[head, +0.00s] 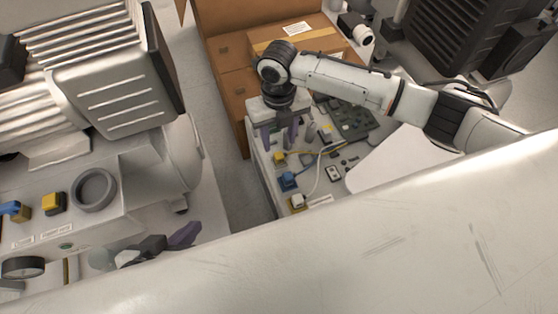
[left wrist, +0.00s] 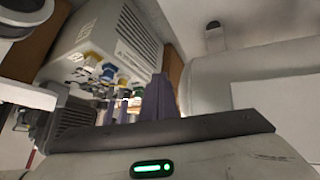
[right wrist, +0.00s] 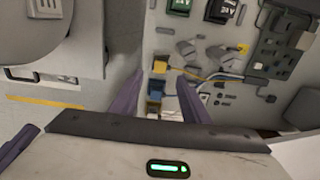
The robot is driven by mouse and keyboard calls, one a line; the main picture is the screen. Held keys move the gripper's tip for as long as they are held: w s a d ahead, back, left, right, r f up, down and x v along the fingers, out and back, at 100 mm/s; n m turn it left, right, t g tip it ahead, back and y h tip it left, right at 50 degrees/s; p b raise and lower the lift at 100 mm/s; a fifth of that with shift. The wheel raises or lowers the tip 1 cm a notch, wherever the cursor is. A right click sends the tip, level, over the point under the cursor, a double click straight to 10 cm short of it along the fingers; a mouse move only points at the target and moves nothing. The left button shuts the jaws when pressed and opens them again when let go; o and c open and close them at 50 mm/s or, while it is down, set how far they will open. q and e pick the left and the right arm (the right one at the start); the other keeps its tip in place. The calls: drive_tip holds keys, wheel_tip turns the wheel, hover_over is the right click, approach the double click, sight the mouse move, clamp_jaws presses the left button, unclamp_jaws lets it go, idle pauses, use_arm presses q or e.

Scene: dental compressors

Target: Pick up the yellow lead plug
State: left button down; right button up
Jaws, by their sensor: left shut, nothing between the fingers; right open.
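The yellow plug (head: 280,158) sits on the light panel right of centre, with a yellow lead (head: 305,154) running right from it. In the right wrist view the yellow plug (right wrist: 160,66) lies beyond and between the fingers. My right gripper (head: 278,144) is open and empty, its purple fingers pointing down just above the plug. I cannot tell the exact gap. My left gripper (head: 184,236) is shut and empty at the lower left, well away from this plug; its purple fingers (left wrist: 160,98) show in the left wrist view.
A blue plug (head: 288,180) and a white-and-yellow plug (head: 297,201) stand in a row nearer me. A dark green board (head: 352,120) lies to the right. Cardboard boxes (head: 225,60) stand behind. Another yellow block (head: 54,203) and a grey ring (head: 94,188) are on the left unit.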

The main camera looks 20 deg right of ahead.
sight(279, 155)
wheel_tip(279, 155, down, 2)
drive_tip(key=shift+f+b, duration=0.1)
drive_tip(key=shift+b, duration=0.25)
wheel_tip(279, 155, down, 5)
drive_tip(key=b, duration=0.2)
drive_tip(key=shift+r+b, duration=0.2)
drive_tip(key=shift+b, duration=0.1)
drive_tip(key=shift+f, duration=0.1)
use_arm(q)
drive_tip(key=shift+w+d+r+h, duration=0.2)
drive_tip(key=shift+d+r+h, duration=0.15)
drive_tip(key=shift+d+r, duration=0.15)
drive_tip(key=shift+w+d+r+h, duration=0.2)
drive_tip(key=shift+d+r+h, duration=0.2)
drive_tip(key=shift+d, duration=0.15)
drive_tip(key=shift+t, duration=0.3)
use_arm(e)
clamp_jaws()
